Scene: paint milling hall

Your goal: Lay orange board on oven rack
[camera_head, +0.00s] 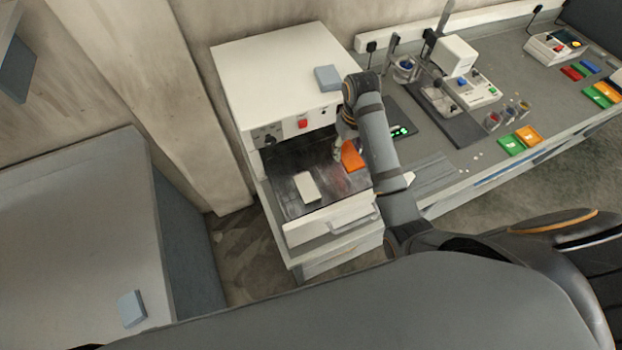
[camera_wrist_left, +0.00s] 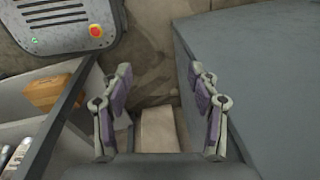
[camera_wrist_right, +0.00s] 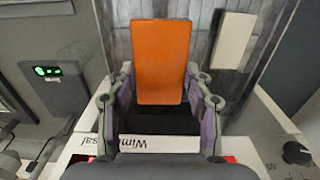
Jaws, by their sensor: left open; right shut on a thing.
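The orange board (camera_head: 352,156) is over the right part of the dark oven rack (camera_head: 290,160). In the right wrist view the orange board (camera_wrist_right: 160,60) stretches out from between the fingers of my right gripper (camera_wrist_right: 160,100), which is shut on its near end. I cannot tell whether the board touches the rack. My right arm hides part of the board and gripper in the head view. My left gripper (camera_wrist_left: 160,95) is open and empty, away from the oven, over the floor; it is not seen in the head view.
A cream board (camera_head: 308,187) lies on the rack to the left of the orange one. The white oven (camera_head: 270,70) stands behind, with a blue-grey block (camera_head: 327,78) on top. The bench at right holds instruments and coloured trays (camera_head: 511,145). A grey table (camera_head: 80,240) stands at left.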

